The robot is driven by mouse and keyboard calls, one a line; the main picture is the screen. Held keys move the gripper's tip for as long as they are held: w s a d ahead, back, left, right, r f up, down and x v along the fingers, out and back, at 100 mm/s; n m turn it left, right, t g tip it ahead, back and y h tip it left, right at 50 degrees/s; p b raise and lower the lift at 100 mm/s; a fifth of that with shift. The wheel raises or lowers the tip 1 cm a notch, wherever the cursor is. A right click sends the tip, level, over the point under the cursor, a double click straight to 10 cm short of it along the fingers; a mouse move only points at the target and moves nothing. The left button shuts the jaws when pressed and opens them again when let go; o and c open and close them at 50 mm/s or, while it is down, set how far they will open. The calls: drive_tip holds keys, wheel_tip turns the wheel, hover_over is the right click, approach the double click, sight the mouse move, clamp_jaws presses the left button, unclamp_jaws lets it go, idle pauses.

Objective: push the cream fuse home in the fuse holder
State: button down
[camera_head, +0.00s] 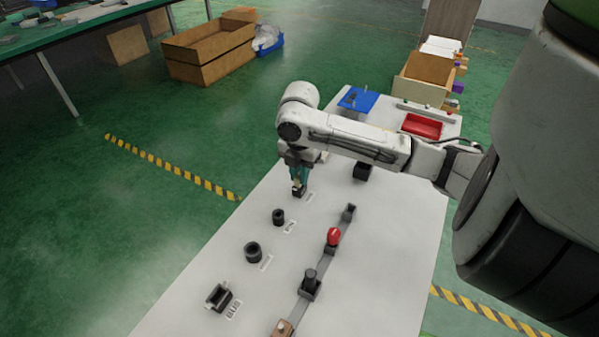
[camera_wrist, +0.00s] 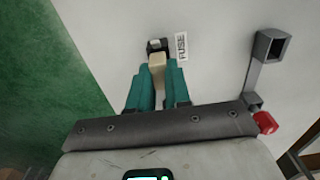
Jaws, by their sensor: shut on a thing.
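The cream fuse (camera_wrist: 157,62) is between the two teal fingers of my gripper (camera_wrist: 158,78) in the wrist view. My gripper is shut on it. The fuse's far end meets the dark fuse holder (camera_wrist: 156,45), beside a white label reading FUSE (camera_wrist: 181,47). How deep the fuse sits in the holder cannot be told. In the head view my gripper (camera_head: 299,178) points down at the fuse holder (camera_head: 299,193) near the table's left edge. The fuse is mostly hidden there by the fingers.
The white table (camera_head: 390,270) carries a row of dark fixtures, including a small peg-like one (camera_head: 278,216), a round one (camera_head: 253,252) and a square one (camera_head: 218,297). A red knob (camera_head: 333,236) stands on a grey rail to the right. A red tray (camera_head: 422,125) is at the back.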

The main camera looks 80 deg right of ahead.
drive_tip(key=shift+f, duration=0.25)
drive_tip(key=c, duration=1)
unclamp_jaws()
drive_tip(key=shift+r, duration=0.1)
wheel_tip(320, 180, up, 11)
drive_tip(key=shift+f, duration=0.15)
